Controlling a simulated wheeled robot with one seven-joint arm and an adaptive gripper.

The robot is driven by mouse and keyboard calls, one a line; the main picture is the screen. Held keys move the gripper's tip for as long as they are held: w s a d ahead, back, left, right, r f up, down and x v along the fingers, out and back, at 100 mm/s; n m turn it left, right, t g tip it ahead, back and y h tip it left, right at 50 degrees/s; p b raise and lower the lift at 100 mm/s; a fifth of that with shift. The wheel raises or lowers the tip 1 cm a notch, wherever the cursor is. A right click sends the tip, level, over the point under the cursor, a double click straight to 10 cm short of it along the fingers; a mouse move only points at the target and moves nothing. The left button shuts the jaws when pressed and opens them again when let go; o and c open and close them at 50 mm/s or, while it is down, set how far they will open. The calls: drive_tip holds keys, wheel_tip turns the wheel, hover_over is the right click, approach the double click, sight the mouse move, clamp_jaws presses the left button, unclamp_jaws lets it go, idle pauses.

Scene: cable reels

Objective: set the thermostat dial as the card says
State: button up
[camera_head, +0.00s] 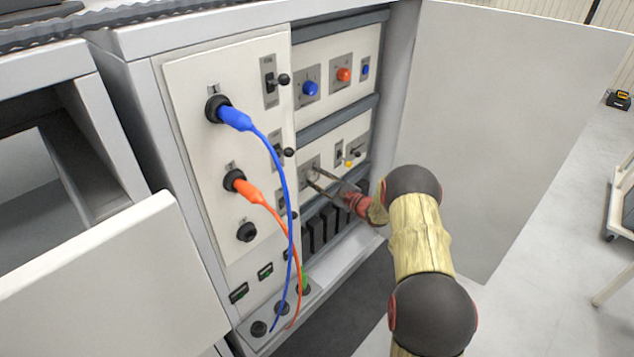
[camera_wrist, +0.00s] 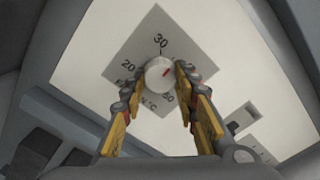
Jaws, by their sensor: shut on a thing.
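The plate reads 30 at the top and 20 at the left; other numbers are partly hidden by my fingers. I cannot make out any card.
Blue (camera_head: 235,118) and orange (camera_head: 248,190) cables hang from the left panel. Black-knobbed levers (camera_head: 283,79) stick out beside them. Blue (camera_head: 310,88) and orange (camera_head: 344,74) knobs sit above. An open white door (camera_head: 500,120) stands right of my arm.

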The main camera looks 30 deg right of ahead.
drive_tip(key=n, duration=1.1)
drive_tip(key=shift+n, duration=2.2)
drive_tip(key=shift+s, duration=0.1)
drive_tip(key=o, duration=1.2)
drive_tip(key=shift+r, duration=0.1)
drive_tip(key=shift+c, duration=0.2)
drive_tip(key=v, duration=1.2)
